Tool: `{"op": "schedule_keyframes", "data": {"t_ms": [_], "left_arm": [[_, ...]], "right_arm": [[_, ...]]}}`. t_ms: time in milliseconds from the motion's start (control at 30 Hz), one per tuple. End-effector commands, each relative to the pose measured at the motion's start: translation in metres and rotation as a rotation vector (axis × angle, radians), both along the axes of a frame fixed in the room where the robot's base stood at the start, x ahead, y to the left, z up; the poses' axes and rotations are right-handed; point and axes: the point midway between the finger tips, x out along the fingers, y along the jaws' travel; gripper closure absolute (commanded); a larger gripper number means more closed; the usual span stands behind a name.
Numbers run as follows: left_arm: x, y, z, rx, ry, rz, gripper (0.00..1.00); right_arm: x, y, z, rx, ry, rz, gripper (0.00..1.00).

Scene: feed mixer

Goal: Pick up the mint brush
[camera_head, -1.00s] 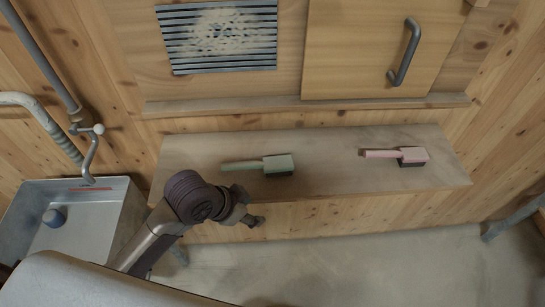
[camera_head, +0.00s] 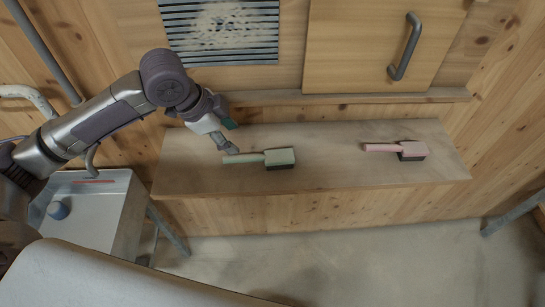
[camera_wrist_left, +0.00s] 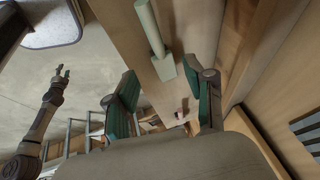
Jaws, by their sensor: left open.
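The mint brush (camera_head: 280,157) lies on the wooden shelf, its handle pointing left and its dark bristles down. My left gripper (camera_head: 227,135) is open and empty, above the shelf close to the brush's handle end. In the left wrist view the mint brush (camera_wrist_left: 163,66) shows beyond the open fingers (camera_wrist_left: 165,90), with its handle running to the top edge. I see no contact with it. My right gripper (camera_wrist_left: 62,73) shows small in the left wrist view, away from the shelf; its jaw state is unclear.
A pink brush (camera_head: 412,149) lies farther right on the shelf (camera_head: 335,165). A ledge (camera_head: 345,97), a slatted vent (camera_head: 221,30) and a door handle (camera_head: 405,47) are behind. A metal sink (camera_head: 100,225) holding a blue object (camera_head: 59,210) stands at left.

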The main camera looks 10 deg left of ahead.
Motion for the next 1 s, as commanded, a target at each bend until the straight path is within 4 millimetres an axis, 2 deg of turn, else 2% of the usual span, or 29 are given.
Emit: {"op": "schedule_keyframes", "data": {"t_ms": [300, 533, 767, 900, 1000], "left_arm": [[0.017, -0.02, -0.054, -0.002, 0.004, 0.0, 0.46], [0.022, -0.026, -0.071, -0.002, 0.002, 0.0, 0.46], [0.028, -0.039, -0.097, -0.001, 0.005, -0.001, 0.46], [0.033, -0.043, -0.113, -0.001, 0.002, 0.0, 0.46], [0.034, -0.044, -0.117, 0.0, 0.001, -0.001, 0.46]], "right_arm": [[0.0, 0.002, 0.01, 0.002, 0.0, -0.001, 0.57], [0.0, 0.002, 0.013, 0.002, 0.0, -0.001, 0.57], [0.0, 0.002, 0.029, 0.002, 0.0, -0.001, 0.57], [0.0, 0.002, 0.03, 0.002, 0.0, -0.001, 0.57], [0.0, 0.002, 0.03, 0.002, 0.0, -0.001, 0.57]]}}
